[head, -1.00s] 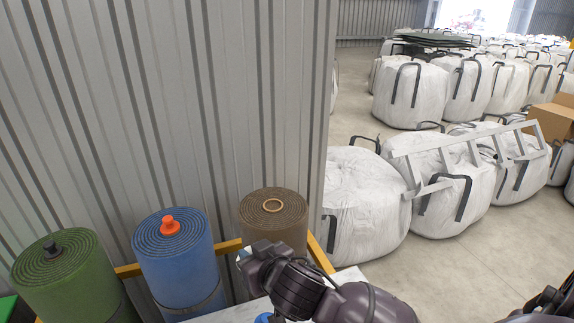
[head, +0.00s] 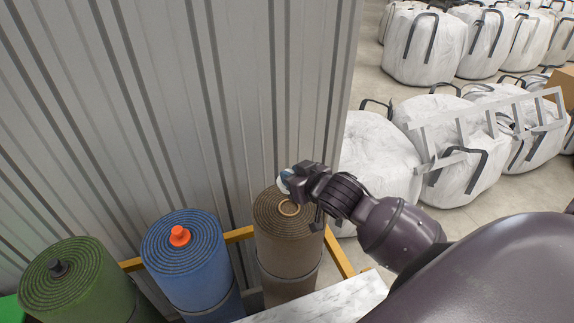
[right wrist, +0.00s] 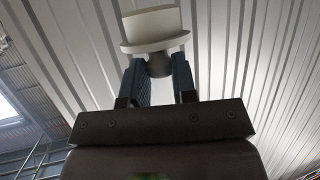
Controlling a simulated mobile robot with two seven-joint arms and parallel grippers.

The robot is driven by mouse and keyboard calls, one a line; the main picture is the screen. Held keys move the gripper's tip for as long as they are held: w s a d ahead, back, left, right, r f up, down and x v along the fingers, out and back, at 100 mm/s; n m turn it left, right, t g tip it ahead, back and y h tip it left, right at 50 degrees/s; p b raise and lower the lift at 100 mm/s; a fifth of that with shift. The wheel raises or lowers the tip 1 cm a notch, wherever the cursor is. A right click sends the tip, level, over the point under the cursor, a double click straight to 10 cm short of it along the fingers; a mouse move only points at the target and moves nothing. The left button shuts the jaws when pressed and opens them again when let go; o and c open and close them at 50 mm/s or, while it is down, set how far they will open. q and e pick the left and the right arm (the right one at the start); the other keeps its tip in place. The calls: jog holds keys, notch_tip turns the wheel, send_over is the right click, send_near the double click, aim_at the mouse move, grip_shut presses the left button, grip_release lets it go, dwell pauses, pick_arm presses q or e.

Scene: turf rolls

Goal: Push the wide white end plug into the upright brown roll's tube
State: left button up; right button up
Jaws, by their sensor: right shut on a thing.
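The upright brown roll (head: 286,243) stands at the right end of the row in the head view, with the tan ring of its tube (head: 289,208) open on top. My right gripper (head: 288,178) is raised above the far side of the roll's top, apart from the tube. In the right wrist view the gripper (right wrist: 158,75) is shut on the narrow grey stub of the wide white end plug (right wrist: 152,27), with its white flanged body beyond the fingertips. In the head view only a small pale part of the plug (head: 283,187) shows. My left gripper is not in view.
A blue roll (head: 188,262) with an orange plug (head: 180,236) and a green roll (head: 78,280) with a dark plug (head: 58,268) stand to the left. A corrugated wall (head: 200,100) rises behind. A marble-like table (head: 335,300) lies in front; white bags (head: 375,155) stand right.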

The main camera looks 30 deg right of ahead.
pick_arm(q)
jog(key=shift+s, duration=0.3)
pick_arm(e)
jog(key=shift+s, duration=0.25)
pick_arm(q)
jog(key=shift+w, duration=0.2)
pick_arm(e)
jog(key=shift+w+f, duration=0.1)
jog(key=shift+f, duration=0.15)
pick_arm(q)
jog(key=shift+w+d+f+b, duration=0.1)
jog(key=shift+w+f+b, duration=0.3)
jog(key=shift+b, duration=0.75)
pick_arm(e)
jog(key=shift+f, duration=1.95)
pick_arm(q)
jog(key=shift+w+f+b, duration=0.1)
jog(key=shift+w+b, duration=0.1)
jog(key=shift+b, duration=0.1)
pick_arm(e)
jog(key=shift+f, duration=0.7)
pick_arm(q)
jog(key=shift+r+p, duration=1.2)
jog(key=shift+p, duration=0.15)
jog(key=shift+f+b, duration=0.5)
jog(key=shift+b, duration=0.1)
pick_arm(e)
jog(key=shift+f, duration=1.65)
